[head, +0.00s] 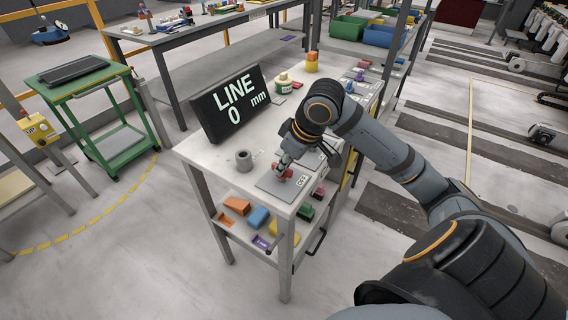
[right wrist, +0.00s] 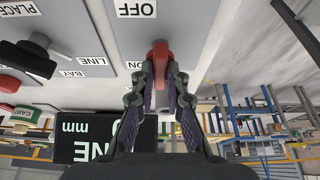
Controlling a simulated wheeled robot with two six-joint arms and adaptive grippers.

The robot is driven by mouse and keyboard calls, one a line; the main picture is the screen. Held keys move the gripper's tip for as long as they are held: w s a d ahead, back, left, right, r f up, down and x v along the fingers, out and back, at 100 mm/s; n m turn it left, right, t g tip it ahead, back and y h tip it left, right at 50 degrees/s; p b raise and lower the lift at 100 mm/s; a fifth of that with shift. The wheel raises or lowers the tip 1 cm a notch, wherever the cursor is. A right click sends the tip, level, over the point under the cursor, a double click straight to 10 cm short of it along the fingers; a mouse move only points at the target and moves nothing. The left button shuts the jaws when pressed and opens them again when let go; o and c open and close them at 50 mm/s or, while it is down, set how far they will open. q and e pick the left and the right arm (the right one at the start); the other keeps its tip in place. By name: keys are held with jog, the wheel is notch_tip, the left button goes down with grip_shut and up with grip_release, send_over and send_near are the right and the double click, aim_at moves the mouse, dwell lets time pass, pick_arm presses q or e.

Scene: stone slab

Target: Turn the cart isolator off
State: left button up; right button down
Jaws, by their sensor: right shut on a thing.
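The isolator's red handle (head: 284,174) stands on a grey plate (head: 268,188) near the front corner of the white bench. In the right wrist view the red handle (right wrist: 160,52) rises between my fingers, beside the OFF label (right wrist: 136,9) and the ON label (right wrist: 134,65). My right gripper (right wrist: 161,78) is shut on the handle, with one finger on each side. In the head view my right gripper (head: 284,163) reaches down to it, and the wrist partly hides the panel behind. The handle's exact angle is hard to tell. My left gripper is not in view.
A black display (head: 231,104) reading "LINE 0 mm" stands behind on the bench. A grey mug (head: 244,160) is left of the plate. A black knob (right wrist: 28,58) is near the handle. Coloured blocks, such as a blue one (head: 258,217), lie on the shelf below.

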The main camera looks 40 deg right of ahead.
jog(key=shift+r+n+p, duration=0.25)
jog(key=shift+n+p, duration=0.25)
jog(key=shift+p, duration=0.4)
jog(key=n+y+p, duration=0.1)
jog(key=n+p, duration=0.1)
jog(key=n+g+p, duration=0.1)
jog(key=n+p, duration=0.1)
jog(key=shift+w+d+y+p, duration=0.1)
jog(key=shift+y+p, duration=0.2)
jog(key=shift+y, duration=0.1)
jog(key=n+g+p, duration=0.1)
jog(key=n, duration=0.2)
jog(key=shift+w+p, duration=0.1)
jog(key=shift+p, duration=0.2)
jog(key=n+p, duration=0.1)
jog(key=n, duration=0.1)
jog(key=n+g+y+p, duration=0.1)
jog(key=n, duration=0.1)
jog(key=shift+w+g, duration=0.1)
jog(key=shift+g, duration=0.2)
jog(key=n+g+p, duration=0.1)
jog(key=n+p, duration=0.1)
jog(key=p, duration=0.1)
jog(key=n+p, duration=0.3)
jog(key=p, duration=0.1)
jog(key=shift+w+r+g, duration=0.1)
jog(key=shift+g, duration=0.3)
jog(key=shift+f+n+h+p, duration=0.3)
jog(key=shift+n+p, duration=0.2)
jog(key=shift+p, duration=0.1)
